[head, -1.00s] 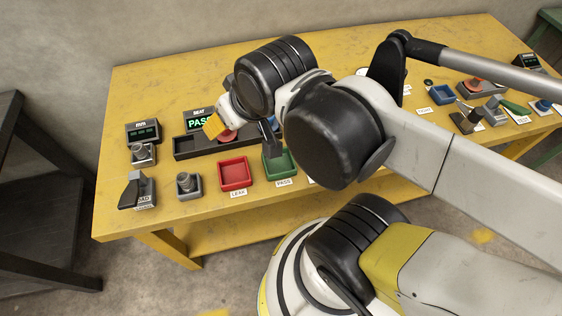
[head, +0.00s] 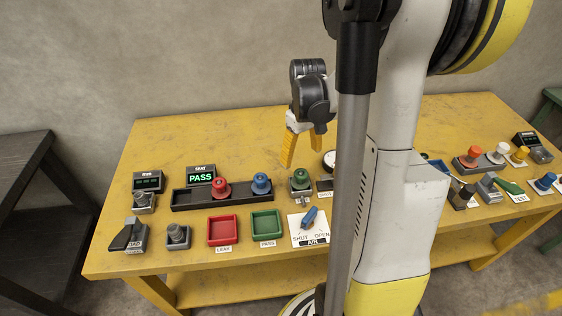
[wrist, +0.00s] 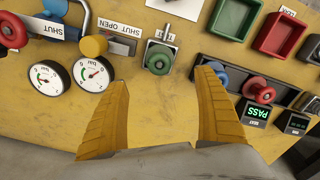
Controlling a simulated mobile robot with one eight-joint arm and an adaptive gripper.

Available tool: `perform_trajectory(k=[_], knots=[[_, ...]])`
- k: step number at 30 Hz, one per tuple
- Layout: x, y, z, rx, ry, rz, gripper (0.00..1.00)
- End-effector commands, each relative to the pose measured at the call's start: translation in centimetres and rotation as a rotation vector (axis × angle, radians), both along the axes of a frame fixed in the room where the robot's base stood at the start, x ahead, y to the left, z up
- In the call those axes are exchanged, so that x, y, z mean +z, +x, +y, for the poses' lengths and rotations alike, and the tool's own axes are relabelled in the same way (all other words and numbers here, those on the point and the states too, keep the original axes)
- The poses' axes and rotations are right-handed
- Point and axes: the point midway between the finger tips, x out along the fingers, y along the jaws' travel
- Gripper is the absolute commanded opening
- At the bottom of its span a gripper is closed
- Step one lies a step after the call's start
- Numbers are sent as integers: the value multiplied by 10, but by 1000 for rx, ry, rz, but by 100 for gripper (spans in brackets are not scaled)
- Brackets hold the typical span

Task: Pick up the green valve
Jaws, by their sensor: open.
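The green valve (head: 300,178), with a round green cap, sits upright in a small metal fixture, right of the black rack. It also shows in the wrist view (wrist: 158,60), just beyond the fingertips and roughly centred between them. My gripper (head: 300,152) has yellow fingers and is above the table, behind and above the green valve. In the wrist view my gripper (wrist: 163,80) is spread wide with nothing between the fingers.
The black rack (head: 184,205) holds a red valve (head: 221,187) and a blue valve (head: 261,183). A red tray (head: 222,243), a green tray (head: 266,236) and a blue-handled SHUT/OPEN panel (head: 309,217) stand in front. Two gauges (wrist: 94,73) lie beside the fixture. The table behind is clear.

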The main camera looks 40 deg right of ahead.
Motion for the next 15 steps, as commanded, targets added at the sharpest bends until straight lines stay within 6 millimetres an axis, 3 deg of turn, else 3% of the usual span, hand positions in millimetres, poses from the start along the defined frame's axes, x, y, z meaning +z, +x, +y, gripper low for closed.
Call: perform_trajectory(k=[9, 15], knots=[[-51, -1, -2, 1, 2, 4, 80], [-63, -1, -1, 0, 2, 4, 80]])
